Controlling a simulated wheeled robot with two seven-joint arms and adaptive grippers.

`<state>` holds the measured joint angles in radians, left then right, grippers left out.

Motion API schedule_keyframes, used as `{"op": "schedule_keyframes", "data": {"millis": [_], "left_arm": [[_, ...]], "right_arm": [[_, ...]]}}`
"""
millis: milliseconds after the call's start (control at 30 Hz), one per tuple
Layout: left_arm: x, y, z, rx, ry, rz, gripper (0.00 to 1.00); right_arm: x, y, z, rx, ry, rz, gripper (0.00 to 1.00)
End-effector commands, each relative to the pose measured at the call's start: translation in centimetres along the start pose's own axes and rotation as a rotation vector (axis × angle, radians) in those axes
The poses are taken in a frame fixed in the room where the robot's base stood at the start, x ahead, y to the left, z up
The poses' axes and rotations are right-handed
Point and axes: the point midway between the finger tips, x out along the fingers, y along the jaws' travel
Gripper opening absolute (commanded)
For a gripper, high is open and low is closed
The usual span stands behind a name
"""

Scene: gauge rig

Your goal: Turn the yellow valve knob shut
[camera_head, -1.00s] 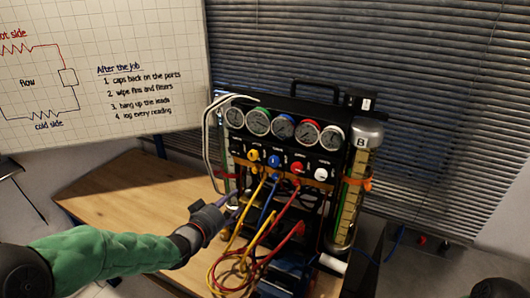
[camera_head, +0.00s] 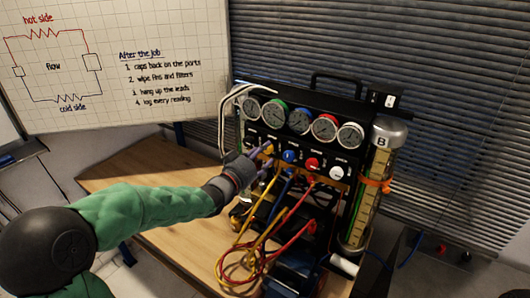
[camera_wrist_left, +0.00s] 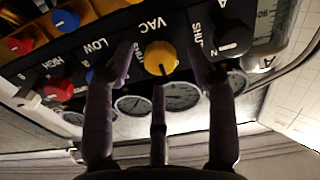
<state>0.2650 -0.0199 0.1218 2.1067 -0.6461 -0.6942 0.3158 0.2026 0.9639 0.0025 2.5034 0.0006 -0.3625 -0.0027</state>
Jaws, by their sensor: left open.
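The yellow valve knob (camera_wrist_left: 160,58) sits on the black panel under the label VAC, with a dark pointer line on its face. It also shows at the left end of the knob row in the head view (camera_head: 268,148), partly covered by my fingers. My left gripper (camera_head: 258,160) is open at the panel. In the left wrist view my left gripper (camera_wrist_left: 165,65) has one finger on each side of the yellow knob and a third finger below it. I cannot tell whether any finger touches the knob. My right gripper is not in view.
Blue (camera_head: 289,156), red (camera_head: 312,164) and white (camera_head: 336,173) knobs sit to the right on the panel. Several gauges (camera_head: 299,121) line the top. Yellow, blue and red hoses (camera_head: 240,262) hang in front. A cylinder marked B (camera_head: 376,190) stands right. The wooden table (camera_head: 130,172) is bare at left.

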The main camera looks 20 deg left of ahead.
Motion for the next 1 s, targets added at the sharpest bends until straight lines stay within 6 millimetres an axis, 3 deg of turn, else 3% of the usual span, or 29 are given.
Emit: {"op": "schedule_keyframes", "data": {"millis": [200,533,567,700,767,1000], "left_arm": [[1.8,0.0,0.0,0.001,0.0,0.0,0.56],[2.0,0.0,0.0,0.0,0.0,-0.001,0.56],[2.0,0.0,0.0,0.0,0.0,-0.001,0.54],[2.0,0.0,0.0,0.0,0.0,-0.001,0.14],[2.0,0.0,0.0,0.0,0.0,-0.001,0.0],[2.0,0.0,0.1,0.01,0.0,-0.001,0.0]], "right_arm": [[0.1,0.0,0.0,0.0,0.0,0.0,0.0],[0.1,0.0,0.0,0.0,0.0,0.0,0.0],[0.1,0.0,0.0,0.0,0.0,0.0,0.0],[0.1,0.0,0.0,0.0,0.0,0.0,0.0],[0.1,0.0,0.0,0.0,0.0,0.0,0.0],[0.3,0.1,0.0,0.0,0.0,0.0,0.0]]}}
